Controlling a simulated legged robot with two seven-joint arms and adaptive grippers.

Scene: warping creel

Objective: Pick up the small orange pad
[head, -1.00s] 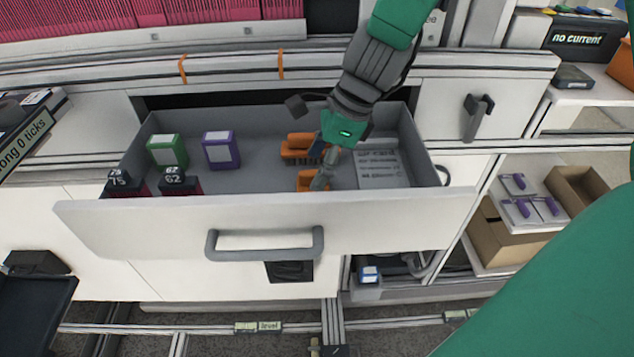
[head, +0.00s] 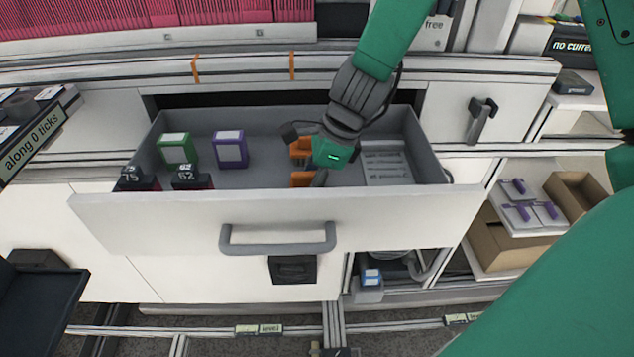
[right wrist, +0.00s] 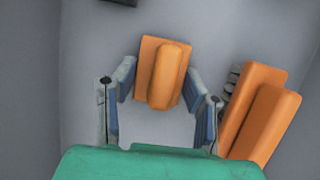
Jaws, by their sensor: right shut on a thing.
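The small orange pad (right wrist: 165,75) lies between the fingers of my right gripper (right wrist: 160,88) in the right wrist view, with a fingertip against each side. A raised ridge runs along its top. In the head view my right gripper (head: 318,178) reaches down into the open drawer, and part of the small orange pad (head: 302,179) shows beside its fingers; the rest is hidden. A larger orange piece with grey bristles (right wrist: 260,110) lies just right of the gripper in the wrist view. My left gripper is not in view.
The open grey drawer (head: 420,150) also holds a green box (head: 177,149), a purple box (head: 230,149), dark numbered blocks (head: 191,178) and a printed card (head: 386,163). The drawer's front panel (head: 150,222) stands close before the gripper. The drawer floor between boxes and gripper is clear.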

